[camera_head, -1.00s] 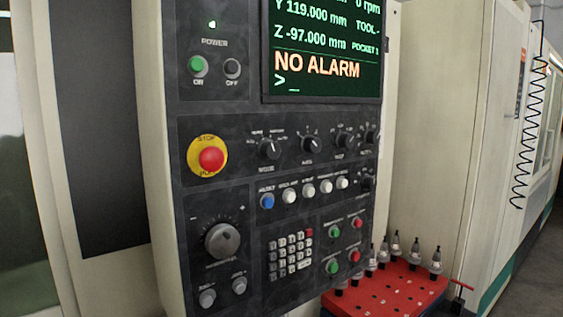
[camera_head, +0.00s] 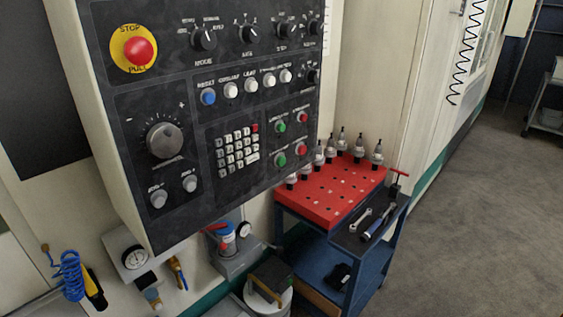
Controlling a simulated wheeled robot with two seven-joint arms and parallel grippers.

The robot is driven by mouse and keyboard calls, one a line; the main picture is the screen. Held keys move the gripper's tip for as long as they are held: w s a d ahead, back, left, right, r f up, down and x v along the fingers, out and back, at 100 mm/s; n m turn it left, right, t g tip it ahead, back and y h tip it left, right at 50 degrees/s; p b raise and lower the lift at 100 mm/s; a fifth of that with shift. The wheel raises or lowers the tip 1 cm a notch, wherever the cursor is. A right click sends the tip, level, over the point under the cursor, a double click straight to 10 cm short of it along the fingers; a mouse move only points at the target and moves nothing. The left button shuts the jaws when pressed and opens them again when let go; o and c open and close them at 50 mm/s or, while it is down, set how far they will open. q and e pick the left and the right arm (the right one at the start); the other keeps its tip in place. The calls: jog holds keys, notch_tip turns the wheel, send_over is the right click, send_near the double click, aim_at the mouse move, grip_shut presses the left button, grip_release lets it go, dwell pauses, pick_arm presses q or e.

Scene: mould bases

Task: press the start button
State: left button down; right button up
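The machine's control panel (camera_head: 195,110) is a dark upright face at the upper left. Low on its right side are two green buttons, an upper green button (camera_head: 280,127) and a lower green button (camera_head: 281,160). Beside them are an upper red button (camera_head: 303,118) and a lower red button (camera_head: 301,149). The labels over these buttons are too small to read, so I cannot tell which one is start. A numeric keypad (camera_head: 237,149) lies to their left. A red stop knob on a yellow disc (camera_head: 138,51) is at the panel's upper left. Neither of my grippers is in view.
A blue cart with a red top (camera_head: 330,205) holding several tool holders stands right of the panel. Wrenches (camera_head: 362,216) lie on its side shelf. A bucket (camera_head: 268,290) and a gauge (camera_head: 135,257) are below the panel. The grey floor (camera_head: 470,200) at right is open.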

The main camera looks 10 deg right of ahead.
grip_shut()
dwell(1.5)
